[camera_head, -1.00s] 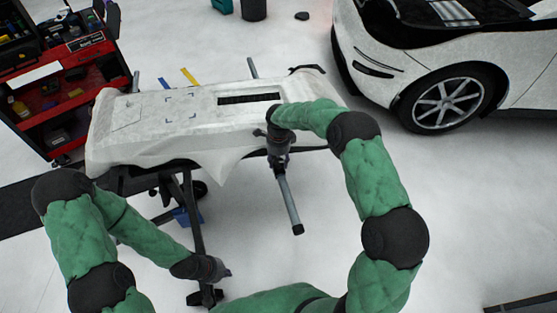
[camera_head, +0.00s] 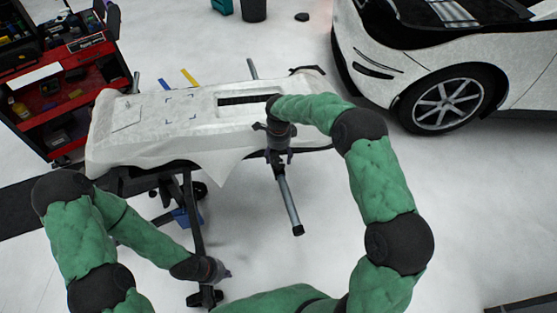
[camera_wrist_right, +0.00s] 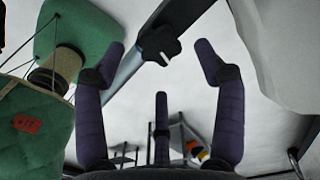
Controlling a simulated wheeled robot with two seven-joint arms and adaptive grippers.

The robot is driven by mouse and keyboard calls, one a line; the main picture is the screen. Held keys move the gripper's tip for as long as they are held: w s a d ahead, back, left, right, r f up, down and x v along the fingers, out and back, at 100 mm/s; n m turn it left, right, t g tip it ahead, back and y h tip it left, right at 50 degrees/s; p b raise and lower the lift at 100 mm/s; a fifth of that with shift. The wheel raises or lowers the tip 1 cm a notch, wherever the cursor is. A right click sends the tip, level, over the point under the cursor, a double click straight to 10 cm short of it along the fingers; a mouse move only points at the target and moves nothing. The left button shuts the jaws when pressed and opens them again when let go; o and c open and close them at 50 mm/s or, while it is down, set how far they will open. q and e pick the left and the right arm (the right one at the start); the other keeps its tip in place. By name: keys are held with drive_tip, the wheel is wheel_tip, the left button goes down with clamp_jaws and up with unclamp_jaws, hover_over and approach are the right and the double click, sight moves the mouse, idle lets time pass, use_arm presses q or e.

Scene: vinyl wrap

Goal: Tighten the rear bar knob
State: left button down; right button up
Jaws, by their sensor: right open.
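The black bar knob (camera_wrist_right: 158,45) with a white mark shows at the upper middle of the right wrist view. It sits on a dark bar (camera_wrist_right: 182,18) that runs diagonally there. My right gripper (camera_wrist_right: 160,72) is open, its purple fingers spread on either side of the knob's line, with no visible contact. In the head view my right gripper (camera_head: 278,150) is over the near right edge of the covered stand, above a grey bar (camera_head: 288,205); the knob cannot be made out there. My left gripper (camera_head: 222,272) is low at the left, away from the bar; its fingers are unclear.
A white-covered panel (camera_head: 150,140) lies on a dark stand (camera_head: 188,205). A red tool cart (camera_head: 75,95) stands at the left back, a white car (camera_head: 390,75) at the right back. The floor right of the stand is clear.

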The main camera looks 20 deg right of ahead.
sight(279, 163)
wheel_tip(279, 163, up, 8)
idle(0.4)
drive_tip(key=shift+s, duration=0.1)
